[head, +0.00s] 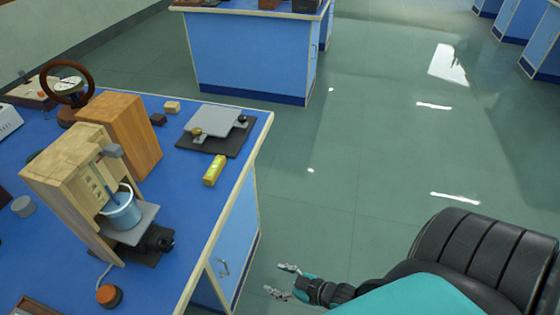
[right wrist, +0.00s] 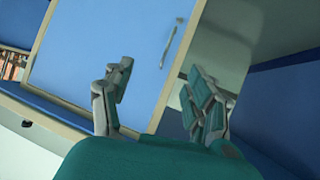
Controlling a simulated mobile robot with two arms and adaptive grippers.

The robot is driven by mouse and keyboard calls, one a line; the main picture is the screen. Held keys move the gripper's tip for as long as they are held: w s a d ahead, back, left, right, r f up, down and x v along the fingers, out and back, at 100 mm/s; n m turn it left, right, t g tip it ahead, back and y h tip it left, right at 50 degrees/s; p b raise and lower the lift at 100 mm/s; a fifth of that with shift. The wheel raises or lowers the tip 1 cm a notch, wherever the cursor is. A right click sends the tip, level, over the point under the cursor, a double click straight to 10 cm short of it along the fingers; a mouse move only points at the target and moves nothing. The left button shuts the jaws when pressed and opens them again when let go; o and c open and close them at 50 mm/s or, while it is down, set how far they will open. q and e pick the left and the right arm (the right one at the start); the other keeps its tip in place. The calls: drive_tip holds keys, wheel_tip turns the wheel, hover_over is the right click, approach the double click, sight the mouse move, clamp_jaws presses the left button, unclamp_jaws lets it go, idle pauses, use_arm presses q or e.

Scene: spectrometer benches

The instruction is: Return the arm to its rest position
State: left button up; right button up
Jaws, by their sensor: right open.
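My right arm comes in from the lower right of the head view. Its gripper (head: 284,281) hangs over the green floor beside the bench, close to the blue cabinet side. The fingers are spread and nothing is between them. In the right wrist view the right gripper (right wrist: 158,95) shows both fingers apart, with a blue cabinet door and its handle (right wrist: 172,42) behind them. My left gripper is not in view.
The blue bench (head: 190,258) on the left carries a wooden device with a light blue cup (head: 121,212), a yellow block (head: 214,170), a grey plate apparatus (head: 213,121) and an orange button (head: 109,296). Another bench (head: 250,55) stands behind. The floor (head: 350,150) between is clear.

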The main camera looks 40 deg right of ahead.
idle(0.5)
drive_tip(key=s+d+f+m+g+h, duration=0.1)
drive_tip(key=s+d+f+g+h, duration=0.1)
drive_tip(key=s+f, duration=0.45)
drive_tip(key=s+d+f+m+g+h, duration=0.1)
drive_tip(key=s+f+g, duration=0.25)
drive_tip(key=f, duration=0.65)
drive_tip(key=s+a+f+g, duration=0.1)
drive_tip(key=s+f, duration=0.3)
drive_tip(key=s, duration=0.4)
drive_tip(key=s+a+f+m+g+h, duration=0.1)
drive_tip(key=s+a+f+g, duration=0.1)
drive_tip(key=s, duration=0.6)
wheel_tip(320, 180, down, 2)
drive_tip(key=shift+s+a+f+g, duration=0.1)
drive_tip(key=shift+s+a+g, duration=0.2)
drive_tip(key=shift+g, duration=0.55)
drive_tip(key=shift+w, duration=0.1)
